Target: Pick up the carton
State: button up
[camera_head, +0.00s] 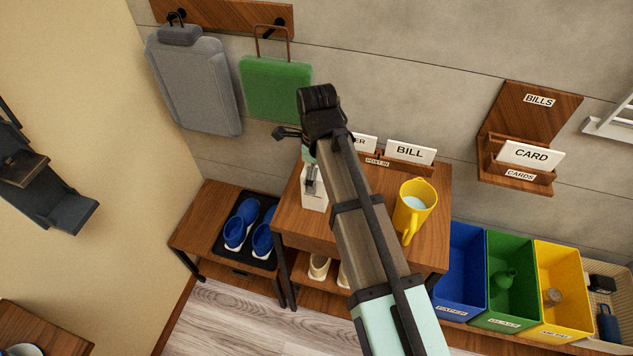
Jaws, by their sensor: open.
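A small white box shape that looks like the carton (314,203) stands on the wooden table, left of my arm. Its upper part is partly covered by my gripper (311,183). My gripper is open and points down at the top of the carton. It is small in the picture, and I cannot tell whether its fingers touch the carton or are around it.
A yellow jug (414,207) stands right of my arm on the wooden table (432,183). Behind is a letter holder with a BILL card (410,153). Blue shoes (241,224) sit on a lower bench at left. Blue, green and yellow bins (562,290) stand at right.

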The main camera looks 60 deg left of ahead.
aim_at(319, 202)
jog(key=shift+f+p, duration=0.4)
jog(key=shift+f, duration=1.15)
jog(key=shift+c, duration=0.4)
jog(key=c, duration=1)
